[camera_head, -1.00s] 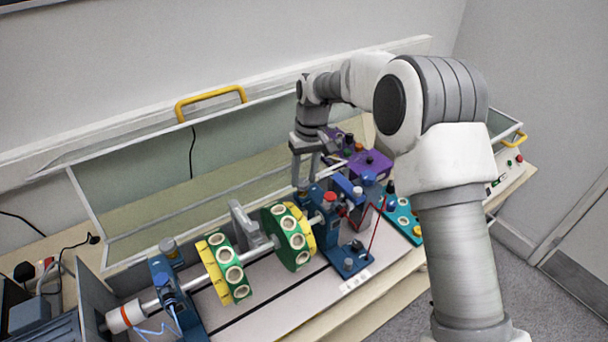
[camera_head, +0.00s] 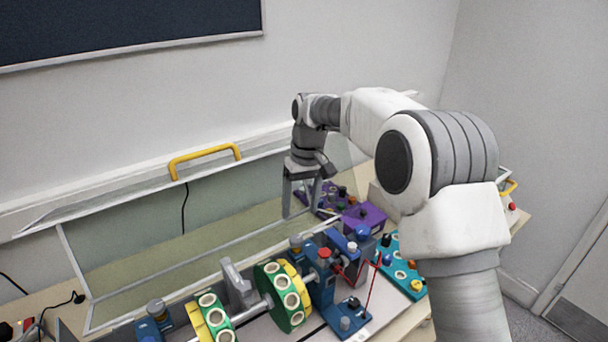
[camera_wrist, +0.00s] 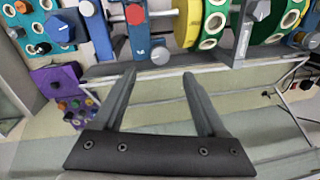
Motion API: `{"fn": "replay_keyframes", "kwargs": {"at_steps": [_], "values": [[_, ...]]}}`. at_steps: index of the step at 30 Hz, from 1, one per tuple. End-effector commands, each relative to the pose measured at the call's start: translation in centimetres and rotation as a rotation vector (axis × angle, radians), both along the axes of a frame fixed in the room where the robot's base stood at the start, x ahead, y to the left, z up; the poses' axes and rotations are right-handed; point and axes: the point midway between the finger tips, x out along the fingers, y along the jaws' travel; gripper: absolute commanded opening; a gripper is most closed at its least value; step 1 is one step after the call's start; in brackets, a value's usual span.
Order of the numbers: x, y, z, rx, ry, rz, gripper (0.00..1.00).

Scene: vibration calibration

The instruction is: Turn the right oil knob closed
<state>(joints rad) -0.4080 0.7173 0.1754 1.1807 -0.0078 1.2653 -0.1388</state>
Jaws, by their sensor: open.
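The right blue bearing support (camera_head: 322,285) has a grey-capped knob (camera_head: 296,241) on its back side and a red knob (camera_head: 325,253) on top. I take the grey-capped one as the right oil knob, since the left support has a similar knob (camera_head: 156,307). My gripper (camera_head: 300,212) is open and empty, fingers pointing down, behind and above the right support. In the wrist view, the grey-capped knob (camera_wrist: 160,55) lies just beyond the gap between my fingertips (camera_wrist: 160,76), apart from them. The red knob (camera_wrist: 135,14) is farther off. The knob's turn position cannot be told.
A shaft carries green and yellow discs (camera_head: 284,297) left of the right support. A raised clear cover with a yellow handle (camera_head: 205,161) stands behind. A purple box (camera_head: 363,218) and teal panel (camera_head: 402,262) are to the right. Red wires hang at the support's right.

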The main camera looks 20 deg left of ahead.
Motion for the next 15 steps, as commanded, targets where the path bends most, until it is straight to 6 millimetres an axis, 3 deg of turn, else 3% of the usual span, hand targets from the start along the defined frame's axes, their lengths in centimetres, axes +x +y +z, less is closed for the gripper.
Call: {"fn": "replay_keyframes", "kwargs": {"at_steps": [6, 15], "values": [[0.4, -0.4, 5.4, 0.003, -0.003, 0.000, 0.74], [0.6, -0.7, 9.1, 0.001, -0.001, 0.001, 0.74]]}}
